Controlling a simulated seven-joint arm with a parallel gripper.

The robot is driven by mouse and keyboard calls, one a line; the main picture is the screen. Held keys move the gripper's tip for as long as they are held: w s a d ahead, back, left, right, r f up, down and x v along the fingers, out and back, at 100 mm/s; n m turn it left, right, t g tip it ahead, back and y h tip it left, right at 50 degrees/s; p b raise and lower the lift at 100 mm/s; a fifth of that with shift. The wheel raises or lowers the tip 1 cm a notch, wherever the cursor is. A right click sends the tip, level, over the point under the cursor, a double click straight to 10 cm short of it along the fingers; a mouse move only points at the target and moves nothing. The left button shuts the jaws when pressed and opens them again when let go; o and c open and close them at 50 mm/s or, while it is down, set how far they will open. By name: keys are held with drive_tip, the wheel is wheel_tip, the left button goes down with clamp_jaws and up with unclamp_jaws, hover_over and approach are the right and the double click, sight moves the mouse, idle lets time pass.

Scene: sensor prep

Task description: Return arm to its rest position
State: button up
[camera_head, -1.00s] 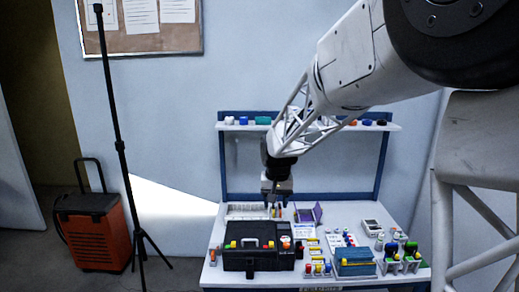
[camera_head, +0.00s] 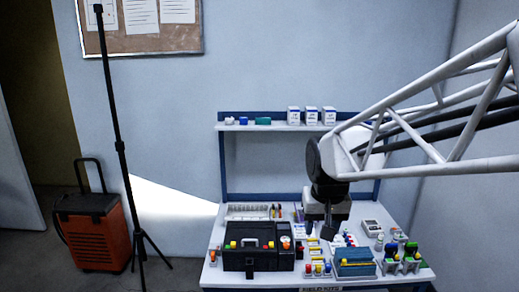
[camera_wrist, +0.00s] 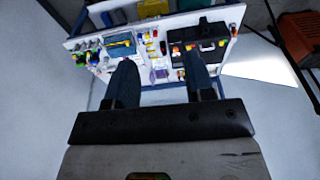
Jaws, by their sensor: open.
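My gripper (camera_head: 322,229) hangs from my arm above the middle-right of the workbench (camera_head: 215,278), pointing down. In the wrist view my gripper (camera_wrist: 160,82) shows two dark fingers spread apart with nothing between them. The bench lies beyond the fingertips, with a clear gap in that view. In the head view my gripper hides part of the bench's middle, including most of the purple item behind it.
A black toolbox (camera_head: 258,259) and a blue box (camera_head: 355,263) stand along the bench front. Bottles (camera_head: 402,254) stand at the right. White boxes (camera_head: 311,116) sit on the back shelf (camera_head: 270,127). A black stand (camera_head: 120,146) and an orange case (camera_head: 97,240) are at left.

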drive_tip(key=s+d+f, duration=0.1)
drive_tip(key=s+d, duration=0.1)
drive_tip(key=s, duration=0.7)
drive_tip(key=s+d+f, duration=0.1)
drive_tip(key=s+d, duration=0.1)
drive_tip(key=s, duration=0.8)
drive_tip(key=shift+s+d+f+t, duration=0.2)
drive_tip(key=shift+s+f+t, duration=0.05)
drive_tip(key=shift+s+t, duration=0.05)
